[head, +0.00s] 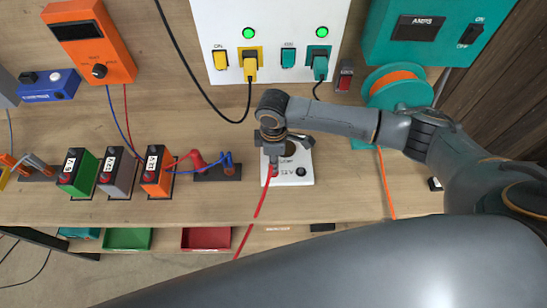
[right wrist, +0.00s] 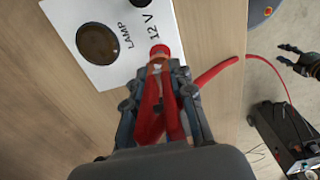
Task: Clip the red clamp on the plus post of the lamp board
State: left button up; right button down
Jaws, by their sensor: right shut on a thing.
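The white lamp board (head: 306,178) lies on the bench near its front edge. The right wrist view shows its printing, round brown lamp (right wrist: 99,44) and black post (right wrist: 137,2). Its red plus post (right wrist: 159,50) is beside the "12 V" mark. My right gripper (right wrist: 163,88) is shut on the red clamp (right wrist: 150,112), above the board's front part. The clamp's tip is right at the red post; I cannot tell whether its jaws grip it. In the head view my arm hides much of the board. My left gripper (right wrist: 294,60) looks open and empty, away from the bench.
A red cable (head: 244,238) runs from the clamp over the front edge. Left of the board are a dark holder (head: 217,173) with red and blue clamps and several battery blocks (head: 156,166). A teal reel (head: 399,84) stands behind right. Bare bench lies right of the board.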

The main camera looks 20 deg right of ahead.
jog(key=shift+f+b, duration=0.55)
jog(key=shift+f, duration=1.05)
jog(key=c, duration=1.1)
grip_release()
jog(key=shift+o, duration=0.2)
jog(key=shift+r, duration=0.25)
notch_tip(320, 180, up, 12)
jog(key=shift+f, duration=0.25)
